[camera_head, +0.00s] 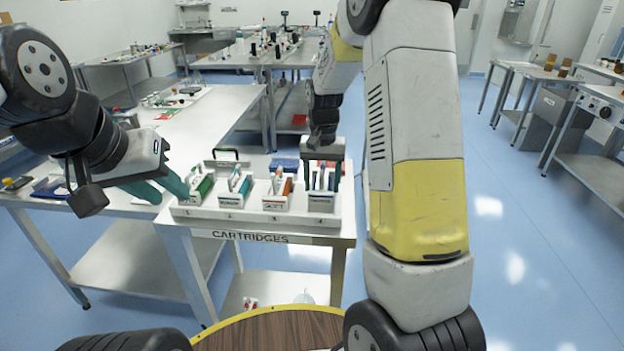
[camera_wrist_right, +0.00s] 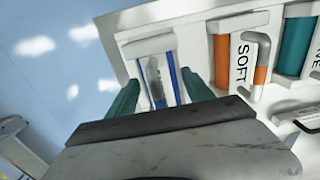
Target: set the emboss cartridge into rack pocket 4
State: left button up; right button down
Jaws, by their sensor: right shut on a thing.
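The white cartridge rack (camera_head: 240,217) stands on the table behind the word CARTRIDGES, with several cartridges in a row. My right gripper (camera_head: 322,180) points down at the rack's right end, shut on a white cartridge (camera_head: 321,203) with blue strips and a grey roller, likely the emboss cartridge. In the right wrist view the gripper's teal fingers (camera_wrist_right: 162,96) stand on both sides of this cartridge (camera_wrist_right: 157,46). Its label is hidden, and I cannot tell whether it is fully seated. My left gripper (camera_head: 165,188) has its teal fingers apart, near the green cartridge (camera_head: 200,188) at the left end.
The orange cartridge marked SOFT (camera_wrist_right: 241,52) is close beside the held one. A teal cartridge (camera_head: 240,183) stands further left. A blue item (camera_head: 284,164) lies behind the rack. Blue floor is open to the right of the table (camera_head: 275,240).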

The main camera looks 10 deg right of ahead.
jog(key=shift+f, duration=1.05)
jog(key=shift+f, duration=0.15)
jog(key=shift+c, duration=2)
grip_release()
notch_tip(320, 180, up, 12)
jog(key=shift+r, duration=0.15)
jog(key=s+a+r+n+t+y, duration=0.1)
jog(key=s+r+n+t, duration=0.1)
jog(key=s, duration=1)
jog(key=s+a+r+n+t+y, duration=0.1)
jog(key=s+r+t, duration=0.3)
jog(key=s, duration=0.8)
jog(key=shift+r+n, duration=0.4)
jog(key=shift+r, duration=0.8)
